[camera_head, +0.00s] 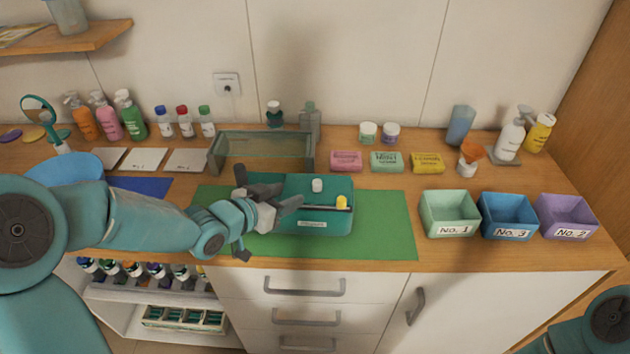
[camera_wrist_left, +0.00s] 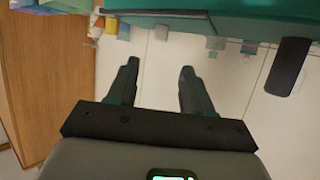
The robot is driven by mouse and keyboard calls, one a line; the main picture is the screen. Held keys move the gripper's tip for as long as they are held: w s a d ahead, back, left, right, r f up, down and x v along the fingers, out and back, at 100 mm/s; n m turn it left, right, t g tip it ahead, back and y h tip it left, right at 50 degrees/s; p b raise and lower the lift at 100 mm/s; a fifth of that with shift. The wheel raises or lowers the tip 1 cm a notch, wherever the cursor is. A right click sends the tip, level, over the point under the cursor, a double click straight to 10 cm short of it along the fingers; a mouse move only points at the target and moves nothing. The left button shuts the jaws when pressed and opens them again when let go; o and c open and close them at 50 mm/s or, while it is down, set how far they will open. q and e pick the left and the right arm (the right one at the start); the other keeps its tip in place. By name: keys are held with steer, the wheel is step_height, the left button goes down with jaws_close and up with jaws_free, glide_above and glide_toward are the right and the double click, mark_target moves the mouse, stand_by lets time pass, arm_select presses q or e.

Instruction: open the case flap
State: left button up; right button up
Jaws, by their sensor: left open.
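The teal case (camera_head: 325,222) sits on the green mat (camera_head: 385,225), with a pale label on its front. A small white item (camera_head: 318,185) and a yellow item (camera_head: 342,202) show at its top, beside a thin dark bar. I cannot tell the flap's exact outline or angle. My left gripper (camera_head: 272,192) is at the case's left end, its fingers apart. In the left wrist view the open fingers (camera_wrist_left: 160,82) hold nothing, and a teal surface (camera_wrist_left: 200,22) crosses the top with a dark tab (camera_wrist_left: 287,66) at right. Contact is unclear. My right gripper is out of view.
A clear-walled box (camera_head: 262,150) stands behind the case. Soap bars (camera_head: 387,161) lie behind at right. Green (camera_head: 450,210), blue (camera_head: 509,213) and purple (camera_head: 567,213) bins stand to the right. Bottles line the back wall. The mat's right part is clear.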

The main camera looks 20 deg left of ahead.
mark_target(315, 183)
arm_select(q)
steer(key=p+x, duration=0.2)
steer(key=x, duration=0.8)
steer(key=shift+w+d, duration=0.15)
steer(key=shift+w, duration=0.1)
steer(key=shift+w+d+f, duration=0.1)
steer(key=shift+w+f, duration=0.25)
steer(key=shift+w, duration=0.15)
steer(key=shift+s, duration=0.1)
jaws_close()
